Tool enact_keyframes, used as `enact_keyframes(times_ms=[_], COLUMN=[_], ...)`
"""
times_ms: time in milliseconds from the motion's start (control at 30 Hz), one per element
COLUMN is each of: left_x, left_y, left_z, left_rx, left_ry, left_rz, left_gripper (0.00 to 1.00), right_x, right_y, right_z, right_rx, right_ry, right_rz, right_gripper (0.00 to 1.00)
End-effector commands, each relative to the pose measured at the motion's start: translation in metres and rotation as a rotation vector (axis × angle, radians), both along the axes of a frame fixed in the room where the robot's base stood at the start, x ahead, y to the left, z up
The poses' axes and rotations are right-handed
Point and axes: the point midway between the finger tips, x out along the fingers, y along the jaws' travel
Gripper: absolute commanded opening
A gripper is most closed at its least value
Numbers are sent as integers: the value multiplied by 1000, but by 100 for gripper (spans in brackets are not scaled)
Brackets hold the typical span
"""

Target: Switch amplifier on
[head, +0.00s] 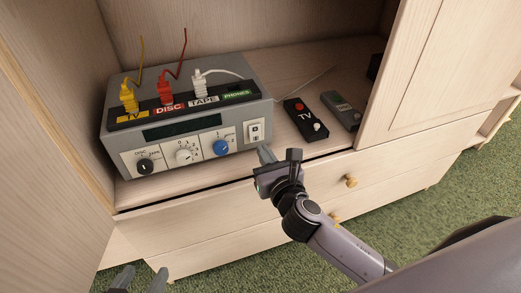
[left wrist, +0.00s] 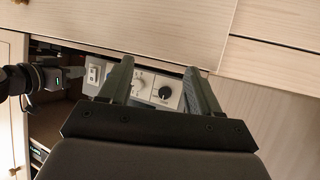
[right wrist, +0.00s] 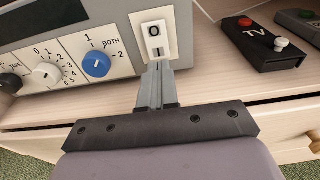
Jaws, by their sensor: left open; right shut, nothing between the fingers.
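The grey amplifier (head: 190,125) stands on the cabinet shelf. Its white rocker switch (head: 256,131), marked 0 above and I below, is at the right end of the front panel. The switch also shows in the right wrist view (right wrist: 155,35) and small in the left wrist view (left wrist: 93,73). I cannot tell which end is pressed in. My right gripper (head: 264,152) is shut and empty, its tips at or just in front of the switch's lower edge; contact is unclear. My left gripper (head: 140,280) is open and empty, low in front of the cabinet.
Yellow, red and white plugs (head: 199,84) stand on the amplifier's top. A black TV remote (head: 305,119) and a grey remote (head: 343,110) lie right of it on the shelf. A door (head: 50,150) stands at the left; drawers with knobs (head: 351,181) are below.

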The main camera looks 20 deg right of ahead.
Motion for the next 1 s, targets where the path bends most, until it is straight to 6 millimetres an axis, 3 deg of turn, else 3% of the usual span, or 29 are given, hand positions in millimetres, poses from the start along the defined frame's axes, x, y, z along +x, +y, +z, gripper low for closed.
enact_keyframes(times_ms=[100, 300, 667, 867, 1000], left_x=[3, 6, 7, 8, 9], left_y=[-5, -11, -12, -17, -19], left_z=[-2, 1, 2, -10, -4], left_rx=[-29, -59, -67, -110, -116], left_ry=[-4, -12, -12, -1, -3], left_rz=[-6, -16, -16, -18, -21], left_gripper=[63, 63, 63, 63, 63], right_x=[16, 29, 30, 34, 34], right_y=[1, 1, 1, 1, 1], right_z=[-3, -4, -4, -10, -5], right_rx=[0, 1, 0, 1, 2], right_ry=[-1, 0, 1, -35, -38], right_rz=[-1, 0, 0, 0, -1], right_gripper=[0, 0, 0, 0, 0])
